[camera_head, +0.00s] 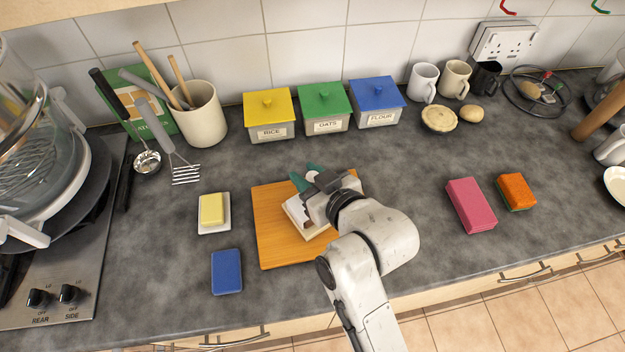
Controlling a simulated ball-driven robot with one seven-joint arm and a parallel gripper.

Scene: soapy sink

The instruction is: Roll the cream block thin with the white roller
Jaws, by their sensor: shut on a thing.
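My gripper (307,177) is over the wooden board (272,248), with its teal fingers near the board's back edge. It is shut on the white roller (311,175). Only a small pale end of the roller shows between the fingers; the rest is hidden by my gripper and wrist. The cream block (306,231) lies on the board under my gripper, and only its left and front edges show. I cannot tell whether the roller touches the block.
A butter block on a white dish (214,228) and a blue sponge (226,272) lie left of the board. Rice, oats and flour boxes (325,110) stand behind it. A pink sponge (471,205) and an orange sponge (516,192) lie right. The counter between board and pink sponge is clear.

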